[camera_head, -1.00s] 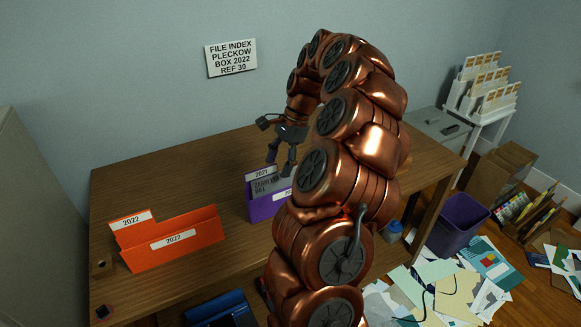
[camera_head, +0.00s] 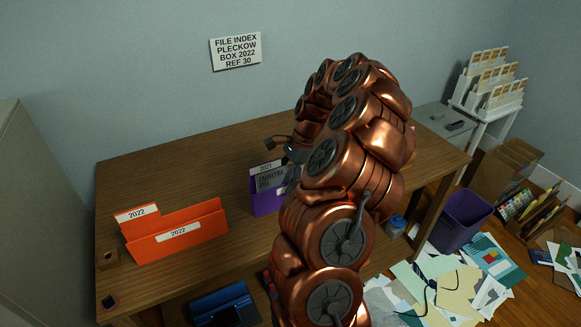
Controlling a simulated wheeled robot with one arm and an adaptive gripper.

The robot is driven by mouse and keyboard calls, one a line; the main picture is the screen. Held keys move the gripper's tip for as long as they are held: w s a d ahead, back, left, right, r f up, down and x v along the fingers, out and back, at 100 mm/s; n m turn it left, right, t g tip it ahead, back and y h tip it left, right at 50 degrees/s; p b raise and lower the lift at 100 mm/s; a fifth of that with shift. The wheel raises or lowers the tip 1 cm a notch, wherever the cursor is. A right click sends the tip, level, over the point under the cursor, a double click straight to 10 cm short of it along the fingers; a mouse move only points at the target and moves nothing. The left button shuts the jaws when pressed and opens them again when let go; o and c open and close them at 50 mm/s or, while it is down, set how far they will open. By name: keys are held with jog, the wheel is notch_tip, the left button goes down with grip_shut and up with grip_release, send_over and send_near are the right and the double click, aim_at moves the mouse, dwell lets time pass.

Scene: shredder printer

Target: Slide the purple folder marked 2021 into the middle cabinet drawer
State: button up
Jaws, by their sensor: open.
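The purple folder marked 2021 (camera_head: 265,203) stands upright on the wooden desk, with its white 2021 tab and a grey printed sheet showing. My copper arm covers its right part. My gripper (camera_head: 283,145) is just behind and above the folder's right side, mostly hidden by my arm; one dark finger shows to the left. It is open, and I cannot see whether it touches the folder. A grey cabinet (camera_head: 440,120) stands beyond the desk's right end; I cannot make out its drawers.
An orange folder marked 2022 (camera_head: 178,238) stands at the desk's left front. The desk (camera_head: 180,175) is bare behind the folders. A purple bin (camera_head: 466,217) and scattered papers (camera_head: 450,285) lie on the floor at right.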

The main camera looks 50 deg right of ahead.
jog(key=shift+a+f, duration=0.15)
jog(key=shift+f, duration=0.2)
grip_shut()
dwell(0.3)
jog(key=shift+r, duration=0.2)
jog(key=shift+r+p, duration=0.3)
jog(key=shift+r, duration=0.55)
notch_tip(320, 180, up, 13)
jog(key=p, duration=0.3)
jog(key=shift+r+p, duration=0.15)
jog(key=shift+p, duration=0.2)
dwell(0.4)
